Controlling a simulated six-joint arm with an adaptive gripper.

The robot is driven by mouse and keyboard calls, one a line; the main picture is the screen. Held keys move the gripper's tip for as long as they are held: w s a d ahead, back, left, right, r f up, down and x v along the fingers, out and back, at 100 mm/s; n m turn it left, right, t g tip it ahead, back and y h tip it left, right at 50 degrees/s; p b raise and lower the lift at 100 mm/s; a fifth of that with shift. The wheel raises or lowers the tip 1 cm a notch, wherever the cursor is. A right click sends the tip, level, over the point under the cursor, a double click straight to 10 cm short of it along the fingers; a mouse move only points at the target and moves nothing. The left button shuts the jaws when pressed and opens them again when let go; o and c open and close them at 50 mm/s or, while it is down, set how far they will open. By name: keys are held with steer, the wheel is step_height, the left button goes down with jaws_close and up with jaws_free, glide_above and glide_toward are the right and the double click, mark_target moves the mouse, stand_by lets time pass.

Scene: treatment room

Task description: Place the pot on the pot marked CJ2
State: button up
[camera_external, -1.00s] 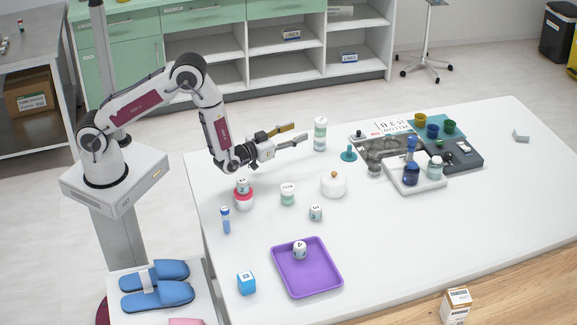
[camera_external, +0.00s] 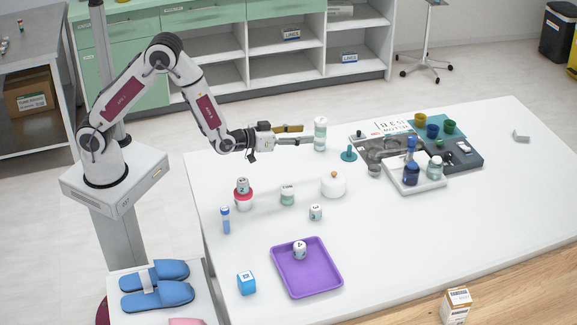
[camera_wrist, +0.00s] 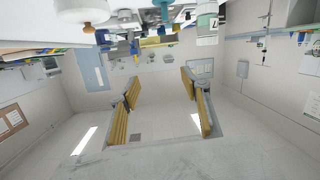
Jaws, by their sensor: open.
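A small white and teal pot (camera_external: 243,185) rests on a red and white pot (camera_external: 244,201) at the table's left. A pale green pot (camera_external: 288,195) and a small white and teal pot (camera_external: 316,212) stand to their right. Another small pot (camera_external: 299,249) stands on the purple tray (camera_external: 328,284). The labels are too small to read as CJ2. My gripper (camera_external: 306,134) is open and empty, held roughly level above the table's far left part, clear of these pots. Its spread fingers also show in the wrist view (camera_wrist: 160,90), with nothing between them.
A tall bottle (camera_external: 320,134) shows close to my fingertips. A white lidded jar (camera_external: 333,186), a blue tube (camera_external: 225,222) and a blue box (camera_external: 246,283) stand nearby. A white tray (camera_external: 425,184) holds bottles. The table's right and front right are mostly clear.

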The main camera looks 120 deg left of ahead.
steer(key=s+d+r+m+h, duration=0.2)
steer(key=d+r+h, duration=0.15)
steer(key=d, duration=0.55)
steer(key=s+d+r+m+h, duration=0.1)
steer(key=d+r+m+h, duration=0.15)
steer(key=d+r, duration=0.4)
steer(key=s+d+r+m+h, duration=0.2)
steer(key=d+h, duration=0.2)
steer(key=d, duration=0.6)
steer(key=s+d+m+g+h, duration=0.1)
steer(key=s+d, duration=0.4)
steer(key=s, duration=0.9)
steer(key=s+d+m+g+h, duration=0.1)
steer(key=s+d+m+g, duration=0.2)
steer(key=s, duration=1.1)
steer(key=d, duration=0.3)
steer(key=shift+s+d+r+m+g, duration=0.15)
steer(key=shift+s+d+m+g, duration=0.1)
steer(key=shift+s+m+g, duration=0.1)
